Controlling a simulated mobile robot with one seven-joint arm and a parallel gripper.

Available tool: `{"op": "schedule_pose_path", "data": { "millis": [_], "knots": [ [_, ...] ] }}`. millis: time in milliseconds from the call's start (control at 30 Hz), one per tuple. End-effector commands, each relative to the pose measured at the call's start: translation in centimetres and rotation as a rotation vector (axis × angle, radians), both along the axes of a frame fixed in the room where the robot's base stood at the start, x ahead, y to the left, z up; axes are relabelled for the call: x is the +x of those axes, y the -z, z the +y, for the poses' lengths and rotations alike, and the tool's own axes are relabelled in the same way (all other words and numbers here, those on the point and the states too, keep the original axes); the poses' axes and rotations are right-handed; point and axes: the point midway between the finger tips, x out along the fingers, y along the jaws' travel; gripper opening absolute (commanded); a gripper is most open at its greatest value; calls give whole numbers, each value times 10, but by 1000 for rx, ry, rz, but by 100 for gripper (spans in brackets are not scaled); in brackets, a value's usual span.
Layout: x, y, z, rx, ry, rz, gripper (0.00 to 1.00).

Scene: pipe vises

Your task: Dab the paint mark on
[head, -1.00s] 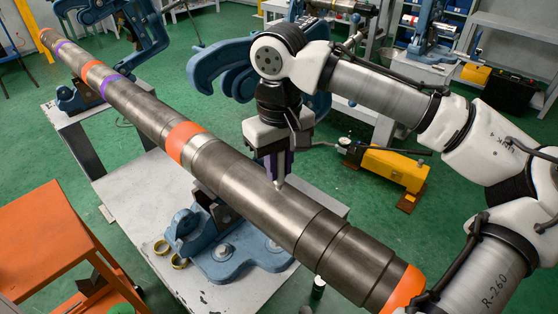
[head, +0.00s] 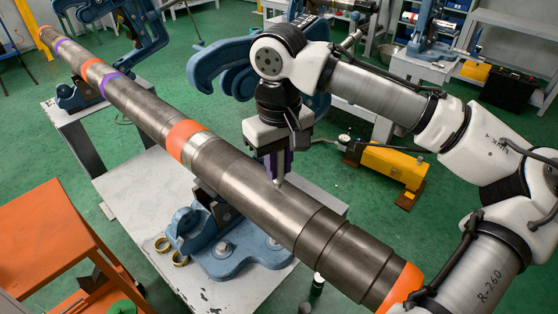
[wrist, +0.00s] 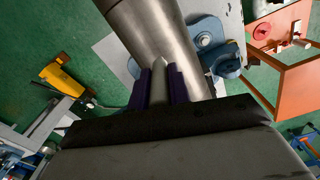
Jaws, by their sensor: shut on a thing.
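A long dark steel pipe (head: 245,178) lies across the blue vises, with orange and purple bands painted around it. My gripper (head: 277,172) is above the pipe's near half, right of the middle orange band (head: 186,140). Its purple fingers are shut on a pale grey marker (head: 281,182), whose tip points down at the pipe's upper side. In the wrist view the marker (wrist: 158,82) sits between the two fingers, over the pipe (wrist: 155,35). I cannot tell whether the tip touches the steel. No fresh dab shows there.
A blue vise base (head: 225,262) and two brass rings (head: 172,252) are on the grey table under the pipe. A small dark bottle (head: 318,284) stands near the pipe's near end. An orange table (head: 45,240) is at left, a yellow pump (head: 395,165) at right.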

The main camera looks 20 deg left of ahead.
Motion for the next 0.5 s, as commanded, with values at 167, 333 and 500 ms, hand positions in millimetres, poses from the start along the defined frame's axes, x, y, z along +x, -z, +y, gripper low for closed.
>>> {"op": "schedule_pose_path", "data": {
  "millis": [167,333,500],
  "knots": [
    [0,1,0,0,0,0,0],
    [0,4,0,0,0,0,0],
    [0,6,0,0,0,0,0]
  ]
}}
